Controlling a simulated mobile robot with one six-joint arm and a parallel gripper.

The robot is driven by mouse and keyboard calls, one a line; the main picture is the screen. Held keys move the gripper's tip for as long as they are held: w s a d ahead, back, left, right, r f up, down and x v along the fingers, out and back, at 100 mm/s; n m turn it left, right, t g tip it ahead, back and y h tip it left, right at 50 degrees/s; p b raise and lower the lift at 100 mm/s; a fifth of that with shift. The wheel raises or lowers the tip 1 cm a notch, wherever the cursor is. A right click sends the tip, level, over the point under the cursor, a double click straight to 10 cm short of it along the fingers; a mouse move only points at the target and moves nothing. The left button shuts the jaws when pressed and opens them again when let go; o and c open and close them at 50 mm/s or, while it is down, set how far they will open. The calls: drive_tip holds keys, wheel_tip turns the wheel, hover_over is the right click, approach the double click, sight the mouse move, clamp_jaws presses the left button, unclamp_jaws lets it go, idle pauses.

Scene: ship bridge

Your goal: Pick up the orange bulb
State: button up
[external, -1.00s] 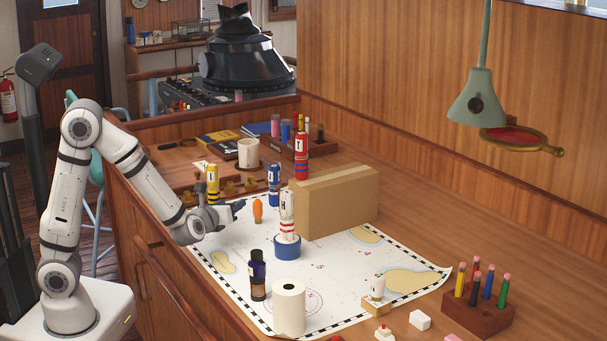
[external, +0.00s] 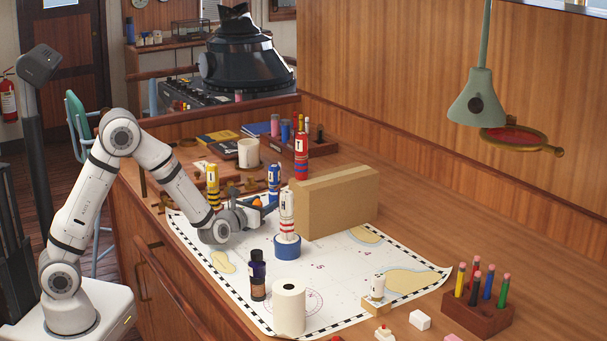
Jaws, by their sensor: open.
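The orange bulb (external: 256,203) stands on the chart at the left, mostly hidden by my gripper; only a bit of orange shows at the top. My gripper (external: 262,209) is low over the chart, with its fingers open at the bulb. I cannot tell whether the fingers touch it.
A white and red marker figure on a blue ring (external: 287,247) stands close to the right of my gripper. A blue one (external: 273,180) is behind and a yellow one (external: 212,187) is behind left. A cardboard box (external: 335,203) stands to the right.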

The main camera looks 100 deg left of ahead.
drive_tip(key=shift+c, duration=0.2)
drive_tip(key=c, duration=1)
